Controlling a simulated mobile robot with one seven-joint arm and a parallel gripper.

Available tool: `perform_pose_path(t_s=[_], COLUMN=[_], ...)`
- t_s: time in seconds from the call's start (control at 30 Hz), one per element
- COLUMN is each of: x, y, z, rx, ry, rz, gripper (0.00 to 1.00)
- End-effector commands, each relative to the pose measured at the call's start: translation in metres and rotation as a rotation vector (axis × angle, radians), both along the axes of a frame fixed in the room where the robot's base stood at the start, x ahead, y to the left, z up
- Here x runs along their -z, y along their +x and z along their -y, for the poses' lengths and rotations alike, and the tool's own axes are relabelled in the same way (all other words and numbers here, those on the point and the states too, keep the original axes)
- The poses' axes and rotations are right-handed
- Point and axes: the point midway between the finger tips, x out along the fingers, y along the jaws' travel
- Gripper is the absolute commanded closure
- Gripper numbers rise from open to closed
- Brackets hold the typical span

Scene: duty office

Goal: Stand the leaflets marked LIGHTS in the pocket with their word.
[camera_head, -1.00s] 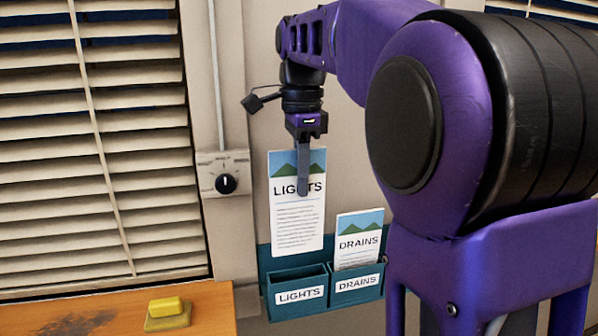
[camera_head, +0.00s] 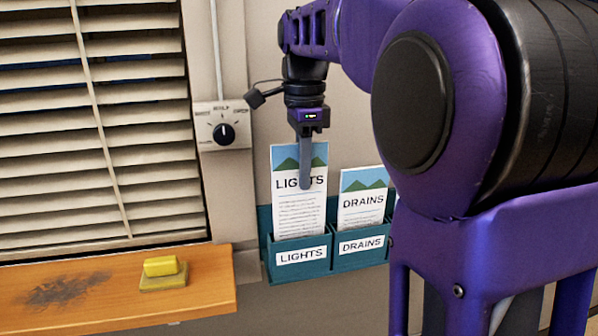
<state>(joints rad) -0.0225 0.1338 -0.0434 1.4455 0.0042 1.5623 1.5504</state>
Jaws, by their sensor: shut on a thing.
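The LIGHTS leaflets (camera_head: 290,216) stand upright with their lower part inside the left pocket (camera_head: 283,246) of the teal wall rack, the pocket labelled LIGHTS. My gripper (camera_head: 306,184) points down and is shut on the leaflets near their top. One finger shows in front of the leaflets, crossing the word; the other finger is hidden behind them. The bottom edge of the leaflets is hidden by the pocket front, so I cannot tell whether it touches the pocket floor.
The DRAINS leaflets (camera_head: 361,208) stand in the right pocket (camera_head: 344,260), close beside. A wooden sill (camera_head: 110,295) with a yellow block (camera_head: 161,266) on a small base is at lower left. A wall dial (camera_head: 223,133) and blinds (camera_head: 130,150) are left of my gripper.

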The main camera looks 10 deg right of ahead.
Motion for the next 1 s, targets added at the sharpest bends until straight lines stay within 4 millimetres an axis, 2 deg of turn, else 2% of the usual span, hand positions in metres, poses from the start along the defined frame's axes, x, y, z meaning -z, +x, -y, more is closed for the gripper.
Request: perform_pose_path(t_s=[0.1,0.5,0.97,1.0], x=[0.014,0.038,0.042,0.042], y=[0.000,0.000,0.000,0.000], z=[0.000,0.000,0.000,0.000], rx=[0.000,0.000,0.000,0.000], ry=[0.000,0.000,0.000,0.000], rz=[0.001,0.000,0.001,0.001], gripper=[1.00,1.00,1.00,0.89])
